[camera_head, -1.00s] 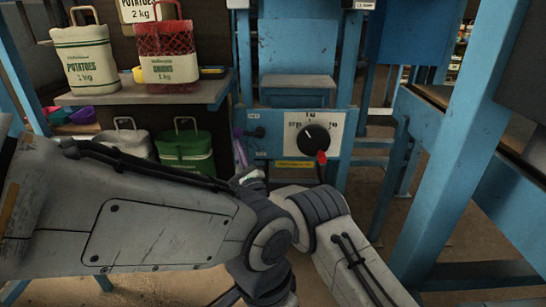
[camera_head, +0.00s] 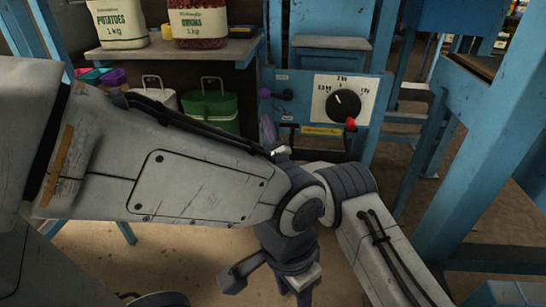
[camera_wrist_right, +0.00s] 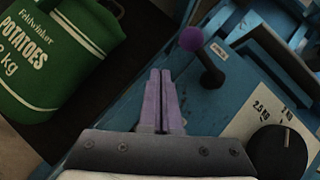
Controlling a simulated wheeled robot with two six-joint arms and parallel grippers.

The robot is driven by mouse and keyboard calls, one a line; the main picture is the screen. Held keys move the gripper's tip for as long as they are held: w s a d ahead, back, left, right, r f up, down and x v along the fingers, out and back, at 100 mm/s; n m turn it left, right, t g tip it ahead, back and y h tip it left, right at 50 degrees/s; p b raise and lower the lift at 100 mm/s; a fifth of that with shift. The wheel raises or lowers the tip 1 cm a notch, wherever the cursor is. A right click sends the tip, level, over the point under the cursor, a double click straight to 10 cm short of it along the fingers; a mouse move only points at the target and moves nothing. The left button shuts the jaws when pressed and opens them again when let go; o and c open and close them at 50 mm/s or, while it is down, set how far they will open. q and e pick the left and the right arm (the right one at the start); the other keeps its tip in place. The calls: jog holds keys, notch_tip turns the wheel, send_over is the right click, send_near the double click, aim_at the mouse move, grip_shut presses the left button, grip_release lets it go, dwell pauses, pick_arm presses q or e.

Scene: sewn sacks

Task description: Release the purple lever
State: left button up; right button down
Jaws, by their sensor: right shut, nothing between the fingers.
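The purple lever has a round purple knob (camera_wrist_right: 191,38) on a short black rod. It stands on the blue machine front, and its knob shows small in the head view (camera_head: 264,93). My right gripper (camera_wrist_right: 161,75) is shut with its two purplish fingers together and nothing between them. In the wrist view its fingertips are below and left of the knob, with a visible gap. In the head view my right gripper (camera_head: 268,122) is just below the knob, its body partly hidden by my arm.
A green potato sack (camera_wrist_right: 55,52) stands to the left. Filled sacks sit on a shelf (camera_head: 220,53). Blue posts (camera_head: 500,130) stand at the right.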

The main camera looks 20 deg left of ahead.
jog(key=s+d+f+p, duration=0.2)
jog(key=s+f+p, duration=0.1)
jog(key=s+f, duration=0.2)
jog(key=s, duration=0.2)
jog(key=shift+s+d+f, duration=0.15)
jog(key=shift+s+f, duration=0.2)
jog(key=shift+f, duration=0.05)
